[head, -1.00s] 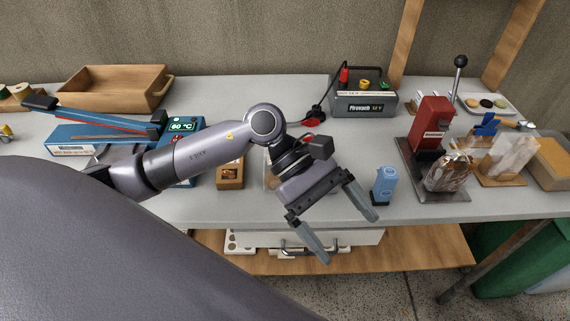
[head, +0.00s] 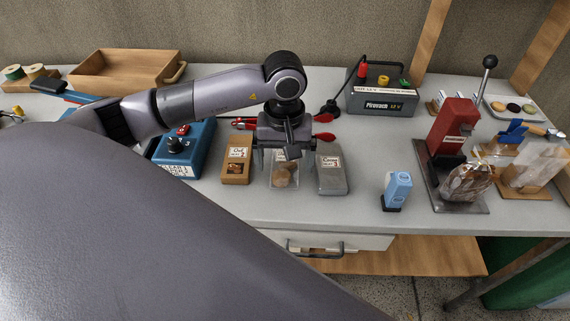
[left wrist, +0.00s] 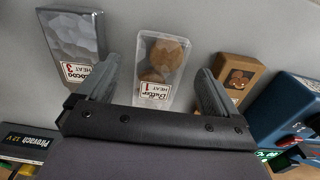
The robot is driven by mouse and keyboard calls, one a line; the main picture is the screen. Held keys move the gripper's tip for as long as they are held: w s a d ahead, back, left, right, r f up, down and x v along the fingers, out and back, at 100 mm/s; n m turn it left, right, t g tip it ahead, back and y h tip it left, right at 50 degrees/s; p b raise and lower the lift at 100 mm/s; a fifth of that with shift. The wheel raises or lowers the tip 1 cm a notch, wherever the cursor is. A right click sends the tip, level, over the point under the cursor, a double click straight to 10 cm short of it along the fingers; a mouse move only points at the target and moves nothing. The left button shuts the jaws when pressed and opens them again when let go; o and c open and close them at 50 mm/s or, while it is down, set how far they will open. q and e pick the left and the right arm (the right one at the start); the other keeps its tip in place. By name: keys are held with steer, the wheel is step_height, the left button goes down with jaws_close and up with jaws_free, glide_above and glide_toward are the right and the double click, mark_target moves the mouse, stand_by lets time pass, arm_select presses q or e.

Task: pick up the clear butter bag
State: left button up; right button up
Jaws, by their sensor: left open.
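The clear butter bag (head: 284,172) lies on the grey table between two other bags, with brown cookies showing inside. In the left wrist view the clear butter bag (left wrist: 160,72) has a white label reading "Butter HEAT 1". My left gripper (head: 284,164) is above the bag, pointing down, with its fingers apart on either side of it. In the left wrist view the left gripper (left wrist: 155,85) is open, and its fingertips flank the label end of the bag. The head view does not show clearly whether the fingers touch the bag. My right gripper is not in view.
A brown bag (head: 236,162) stands close on the left and a silver cocoa bag (head: 331,170) close on the right. A blue sealer (head: 186,150) is farther left. A blue bottle-like object (head: 397,188) and a red press (head: 452,128) are to the right. The front table strip is clear.

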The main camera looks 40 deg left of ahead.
arm_select(q)
steer(key=shift+f, duration=0.75)
steer(key=c, duration=0.8)
steer(key=shift+c, duration=0.2)
steer(key=shift+r, duration=0.15)
